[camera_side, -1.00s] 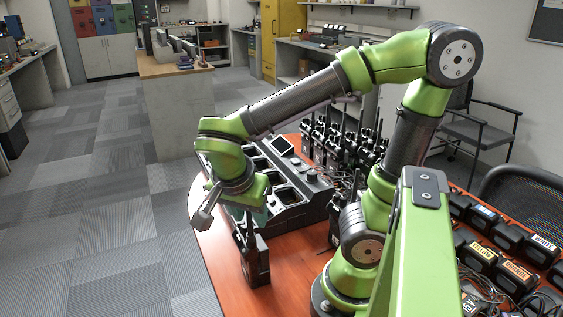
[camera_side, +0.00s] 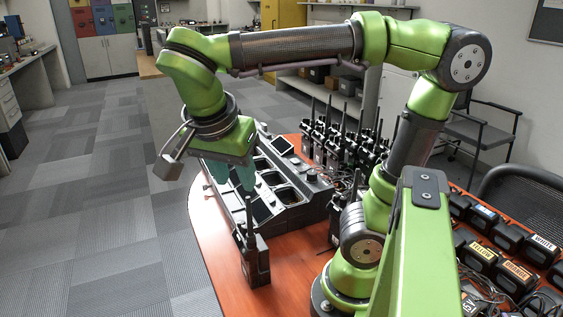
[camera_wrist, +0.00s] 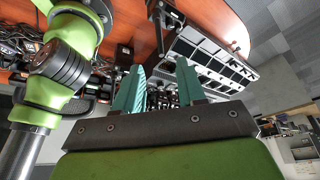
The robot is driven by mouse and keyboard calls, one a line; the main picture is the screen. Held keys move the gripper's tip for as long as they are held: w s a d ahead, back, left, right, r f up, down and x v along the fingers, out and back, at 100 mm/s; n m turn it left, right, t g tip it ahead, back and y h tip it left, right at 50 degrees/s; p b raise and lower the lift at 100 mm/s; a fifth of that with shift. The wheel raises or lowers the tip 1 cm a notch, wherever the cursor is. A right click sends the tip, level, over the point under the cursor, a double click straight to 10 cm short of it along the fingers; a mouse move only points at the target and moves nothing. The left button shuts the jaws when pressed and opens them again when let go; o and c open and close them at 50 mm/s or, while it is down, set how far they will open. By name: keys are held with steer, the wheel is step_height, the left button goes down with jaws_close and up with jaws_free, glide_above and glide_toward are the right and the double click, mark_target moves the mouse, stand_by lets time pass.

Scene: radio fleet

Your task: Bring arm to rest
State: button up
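My arm is raised over the orange-red table (camera_side: 300,245), with its forearm nearly level. My gripper (camera_side: 236,185) points down with its teal fingers above and beside a black handheld radio. In the wrist view the two teal fingers (camera_wrist: 160,72) stand well apart, with nothing held between them. The black radio (camera_side: 252,260) stands upright on the table near its front-left edge, with its antenna pointing up close to the fingers in the side view. Whether they touch cannot be told.
A black multi-slot charger (camera_side: 285,212) lies behind the radio; it also shows in the wrist view (camera_wrist: 212,62). Several upright radios (camera_side: 345,145) stand behind it. Labelled black battery units (camera_side: 505,240) fill the right side. Open floor (camera_side: 90,210) lies left.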

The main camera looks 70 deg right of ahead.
mark_target(248, 197)
steer(key=shift+f, duration=0.1)
steer(key=x, duration=1.1)
steer(key=shift+w+d+f, duration=0.1)
steer(key=shift+d+f, duration=0.15)
steer(key=shift+f, duration=0.05)
steer(key=shift+r, duration=1.8)
steer(key=shift+f, duration=0.1)
